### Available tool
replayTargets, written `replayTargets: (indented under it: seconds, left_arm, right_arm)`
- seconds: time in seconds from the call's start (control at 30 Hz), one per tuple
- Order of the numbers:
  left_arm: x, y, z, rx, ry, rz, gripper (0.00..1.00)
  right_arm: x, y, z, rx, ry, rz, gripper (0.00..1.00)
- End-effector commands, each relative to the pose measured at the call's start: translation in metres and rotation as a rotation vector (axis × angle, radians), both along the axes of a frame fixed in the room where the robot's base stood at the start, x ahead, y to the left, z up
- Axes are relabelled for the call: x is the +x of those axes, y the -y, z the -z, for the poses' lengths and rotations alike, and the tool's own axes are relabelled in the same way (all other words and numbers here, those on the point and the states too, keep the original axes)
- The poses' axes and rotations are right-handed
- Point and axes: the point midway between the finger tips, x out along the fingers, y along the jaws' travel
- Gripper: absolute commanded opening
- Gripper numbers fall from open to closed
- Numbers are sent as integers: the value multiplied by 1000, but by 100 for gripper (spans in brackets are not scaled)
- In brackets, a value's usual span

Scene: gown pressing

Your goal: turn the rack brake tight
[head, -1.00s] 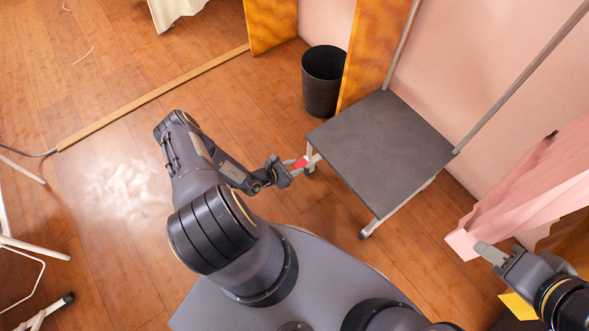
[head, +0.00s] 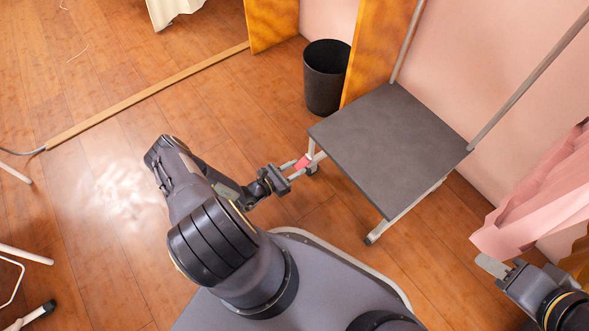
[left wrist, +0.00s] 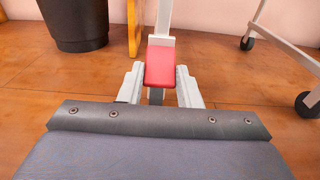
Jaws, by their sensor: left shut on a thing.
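The rack (head: 390,145) has a dark grey shelf on a light metal frame and stands right of centre in the head view. Its red brake (head: 303,162) is at the leg by the shelf's left corner, low near a caster. My left gripper (head: 299,167) is shut on the red brake. In the left wrist view the red brake (left wrist: 160,66) sits between the two pale fingers of my left gripper (left wrist: 161,82), below a light upright post. My right gripper (head: 497,268) is at the lower right, apart from the rack; its finger gap is unclear.
A black bin (head: 325,78) stands behind the rack's left corner, beside an orange-brown panel (head: 383,45). Pink cloth (head: 535,205) hangs close to my right gripper. White metal legs (head: 25,255) show at the left edge. The wood floor between is clear.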

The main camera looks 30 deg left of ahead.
Motion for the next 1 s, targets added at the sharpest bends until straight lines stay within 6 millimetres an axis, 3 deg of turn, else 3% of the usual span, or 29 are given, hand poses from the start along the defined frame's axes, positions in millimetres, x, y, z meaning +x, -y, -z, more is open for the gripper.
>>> replayTargets:
  seconds: [0.17,0.2,0.37,0.67,1.0]
  left_arm:
    - [0,0,1,1,-2,0,8]
    - [0,0,1,1,-2,0,33]
    - [0,0,1,1,-2,0,53]
    - [-2,-1,0,1,-2,-1,53]
    - [-49,-21,-6,1,-4,-3,53]
  right_arm:
    - [0,0,0,0,0,0,36]
    - [0,0,0,0,0,0,36]
    - [0,0,0,0,0,0,36]
    - [0,0,-1,0,0,0,36]
    - [0,0,-20,0,0,0,36]
